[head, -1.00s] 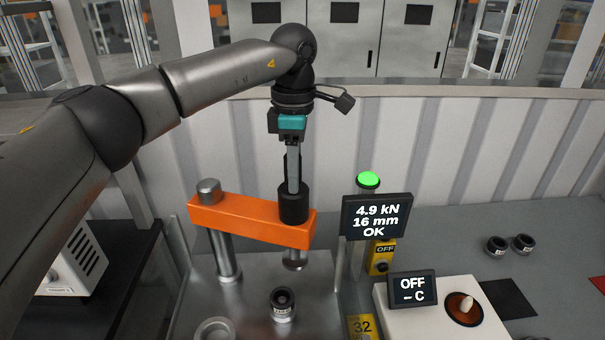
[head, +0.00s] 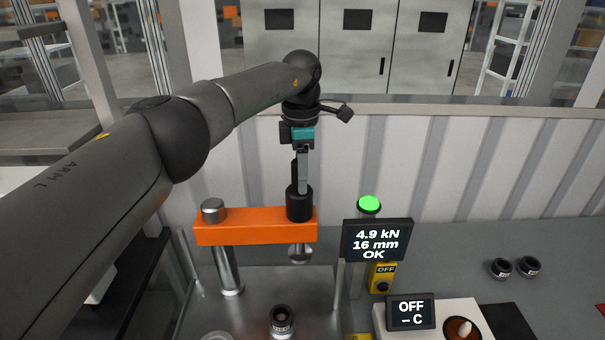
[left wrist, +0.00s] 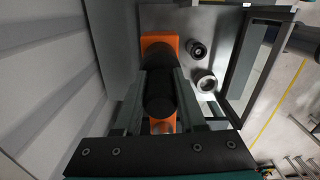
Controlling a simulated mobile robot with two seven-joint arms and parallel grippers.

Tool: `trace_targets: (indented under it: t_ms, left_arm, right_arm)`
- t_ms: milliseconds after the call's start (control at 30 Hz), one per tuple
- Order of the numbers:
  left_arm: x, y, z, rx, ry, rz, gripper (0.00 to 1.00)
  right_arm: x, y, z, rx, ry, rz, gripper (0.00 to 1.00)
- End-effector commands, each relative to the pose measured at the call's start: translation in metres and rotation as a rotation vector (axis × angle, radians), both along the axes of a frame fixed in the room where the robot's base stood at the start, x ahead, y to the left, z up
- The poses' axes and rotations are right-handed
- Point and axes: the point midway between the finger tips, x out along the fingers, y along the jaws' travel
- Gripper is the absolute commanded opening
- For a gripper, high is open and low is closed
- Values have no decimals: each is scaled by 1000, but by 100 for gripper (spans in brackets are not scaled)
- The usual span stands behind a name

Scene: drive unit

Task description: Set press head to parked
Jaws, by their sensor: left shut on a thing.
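The press head is an orange arm (head: 255,229) on a steel post (head: 229,270), with a black cylinder (head: 299,206) at its right end and a round steel ram (head: 300,254) below that end. My left gripper (head: 301,178) points down and is shut on the upper part of the black cylinder. In the left wrist view the black cylinder (left wrist: 160,90) sits between both fingers, with the orange arm (left wrist: 158,44) beneath. The ram is behind a dark ring-shaped part (head: 282,320) on the steel plate, not over it. My right gripper is not in view.
A display (head: 377,240) reading 4.9 kN, 16 mm, OK stands right of the press, near a lit green lamp (head: 369,204). A smaller display (head: 411,312) reads OFF. Two dark rings (head: 515,268) lie at the right. A pale ribbed wall (head: 420,160) rises behind.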

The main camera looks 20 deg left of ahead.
Motion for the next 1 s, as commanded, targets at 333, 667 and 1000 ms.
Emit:
trace_targets:
  t_ms: [333,667,1000]
  left_arm:
    - [5,6,1,9,0,41,0]
    - [6,8,0,11,1,44,0]
    - [5,5,0,8,2,40,67]
  right_arm:
    - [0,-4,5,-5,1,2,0]
    - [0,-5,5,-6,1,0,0]
    - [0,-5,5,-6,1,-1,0]
